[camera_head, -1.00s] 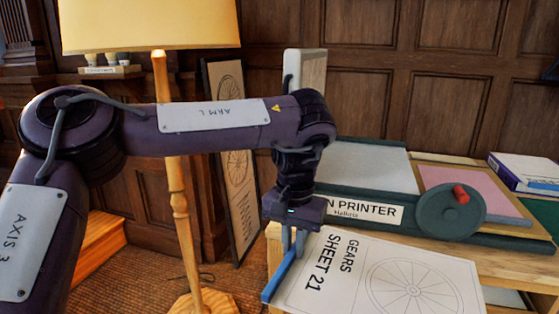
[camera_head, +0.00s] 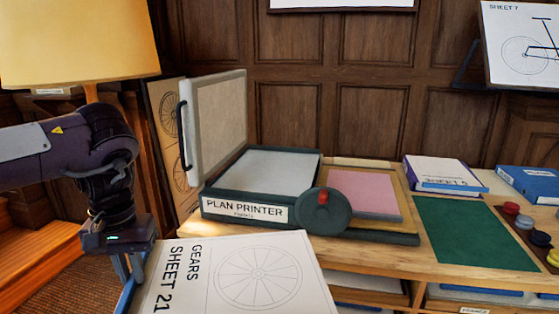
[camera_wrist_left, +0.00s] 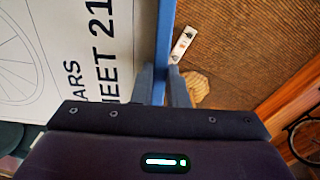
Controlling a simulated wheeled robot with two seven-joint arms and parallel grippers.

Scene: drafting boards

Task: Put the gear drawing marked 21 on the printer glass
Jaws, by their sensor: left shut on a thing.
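The gear drawing (camera_head: 255,275), lettered GEARS SHEET 21, is a white sheet with a wheel figure and a blue edge strip. My left gripper (camera_head: 130,275) is shut on that blue edge and holds the drawing in front of the bench, at the bottom of the head view. The left wrist view shows the drawing (camera_wrist_left: 75,45) at left and the gripper (camera_wrist_left: 166,85) on its blue edge. The plan printer (camera_head: 245,210) stands behind the drawing; its lid (camera_head: 217,118) is up and its pale glass (camera_head: 272,172) is bare. My right gripper is out of view.
A round dial with a red knob (camera_head: 325,213) is on the printer's front. A pink sheet (camera_head: 362,192) lies to its right, then a green mat (camera_head: 475,232). Boxed drawings (camera_head: 445,172) and round coloured pieces (camera_head: 512,208) are farther right. A lamp (camera_head: 78,45) stands at left.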

